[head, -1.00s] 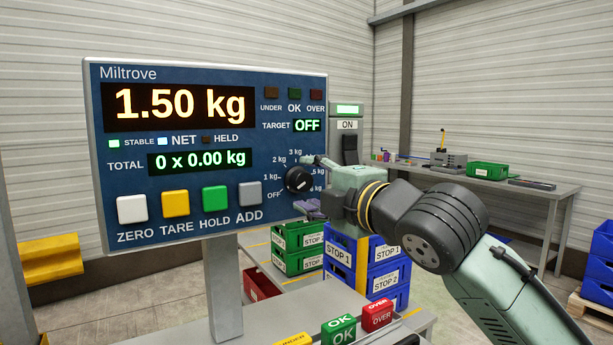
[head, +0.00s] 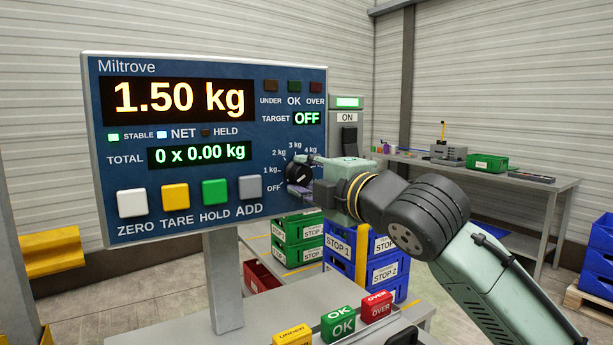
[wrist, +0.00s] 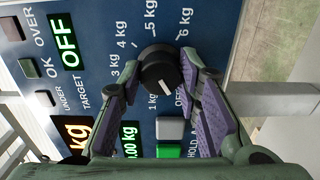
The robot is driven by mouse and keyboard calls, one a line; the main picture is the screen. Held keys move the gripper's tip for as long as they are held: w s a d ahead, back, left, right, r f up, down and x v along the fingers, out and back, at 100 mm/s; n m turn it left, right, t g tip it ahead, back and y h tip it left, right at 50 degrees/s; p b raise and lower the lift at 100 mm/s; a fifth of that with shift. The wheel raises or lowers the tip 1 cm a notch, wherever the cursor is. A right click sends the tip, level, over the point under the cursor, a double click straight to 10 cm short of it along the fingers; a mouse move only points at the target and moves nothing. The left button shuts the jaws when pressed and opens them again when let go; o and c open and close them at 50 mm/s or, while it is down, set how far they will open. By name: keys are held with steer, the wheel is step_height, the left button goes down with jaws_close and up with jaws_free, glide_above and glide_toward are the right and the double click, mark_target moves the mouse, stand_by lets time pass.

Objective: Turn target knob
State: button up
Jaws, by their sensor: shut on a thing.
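The black round target knob (head: 296,170) sits on the lower right of the blue scale panel, ringed by OFF and kg marks. My gripper (head: 306,175) is at it, with one finger above and one below, shut on the knob. In the wrist view the knob (wrist: 157,64) lies between the purple-padded fingertips, and its white pointer line points to the side of the OFF and 1 kg marks. The TARGET display (head: 307,118) reads OFF. The main display (head: 180,98) reads 1.50 kg.
The ADD button (head: 250,188) is left of the knob, with HOLD, TARE and ZERO further left. OK and OVER blocks (head: 338,322) stand on the bench below. Stacked crates (head: 340,246) and a back workbench (head: 560,186) are behind my arm.

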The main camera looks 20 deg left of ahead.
steer(key=c, duration=0.3)
steer(key=shift+m, duration=0.3)
steer(key=m, duration=0.3)
steer(key=shift+m, duration=2)
steer(key=o, duration=1.1)
steer(key=shift+o, duration=0.2)
